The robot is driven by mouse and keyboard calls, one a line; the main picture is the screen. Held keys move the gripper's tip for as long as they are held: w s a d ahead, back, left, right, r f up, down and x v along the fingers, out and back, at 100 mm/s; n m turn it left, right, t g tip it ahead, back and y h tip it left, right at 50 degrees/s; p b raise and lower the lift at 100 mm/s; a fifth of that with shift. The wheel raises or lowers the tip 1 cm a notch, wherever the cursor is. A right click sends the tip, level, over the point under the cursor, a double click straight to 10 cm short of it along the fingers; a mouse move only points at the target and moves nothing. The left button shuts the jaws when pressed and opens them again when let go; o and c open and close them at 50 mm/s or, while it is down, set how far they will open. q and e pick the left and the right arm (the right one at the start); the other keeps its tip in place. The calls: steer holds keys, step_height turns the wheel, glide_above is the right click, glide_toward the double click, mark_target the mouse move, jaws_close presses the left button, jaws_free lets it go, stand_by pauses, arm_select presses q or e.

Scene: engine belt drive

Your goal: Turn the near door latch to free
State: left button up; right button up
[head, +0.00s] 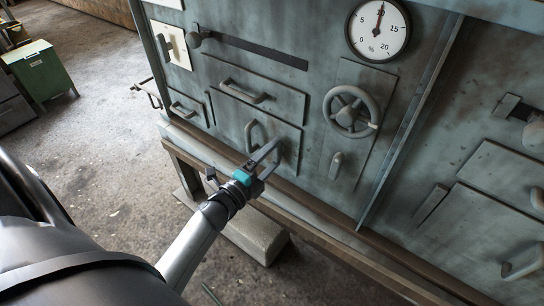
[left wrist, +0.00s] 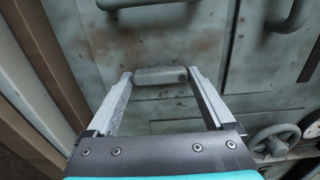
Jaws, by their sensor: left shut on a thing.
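The near door (head: 225,113) is a grey-green panel low on the machine front, with a looped handle (head: 250,132). My left gripper (head: 272,152) is at the door's right edge. In the left wrist view its two fingers (left wrist: 160,78) stand apart with a rounded grey latch (left wrist: 160,74) between their tips, and they are shut on it. The latch lies across the gap from finger to finger, over the panel seam. In the head view the latch is mostly hidden behind the fingers. My right gripper is not in view.
A handwheel (head: 351,111) and a small upright grey knob (head: 335,165) are to the right of the gripper. A drawer handle (head: 245,92) is above. A brown rail (head: 310,225) runs below, over a concrete block (head: 248,235). A green bin (head: 40,70) stands far left.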

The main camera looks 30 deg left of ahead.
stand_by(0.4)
arm_select(q)
steer(key=o, duration=1.1)
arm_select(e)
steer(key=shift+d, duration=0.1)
arm_select(q)
steer(key=shift+s, duration=0.2)
steer(key=s+p, duration=0.1)
steer(key=s, duration=0.4)
steer(key=s+p, duration=0.1)
steer(key=s, duration=0.4)
steer(key=s+a+p, duration=0.1)
steer(key=s, duration=0.4)
steer(key=shift+a, duration=0.1)
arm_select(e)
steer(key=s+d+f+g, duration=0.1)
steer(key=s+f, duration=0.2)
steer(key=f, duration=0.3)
arm_select(q)
steer(key=shift+w, duration=0.1)
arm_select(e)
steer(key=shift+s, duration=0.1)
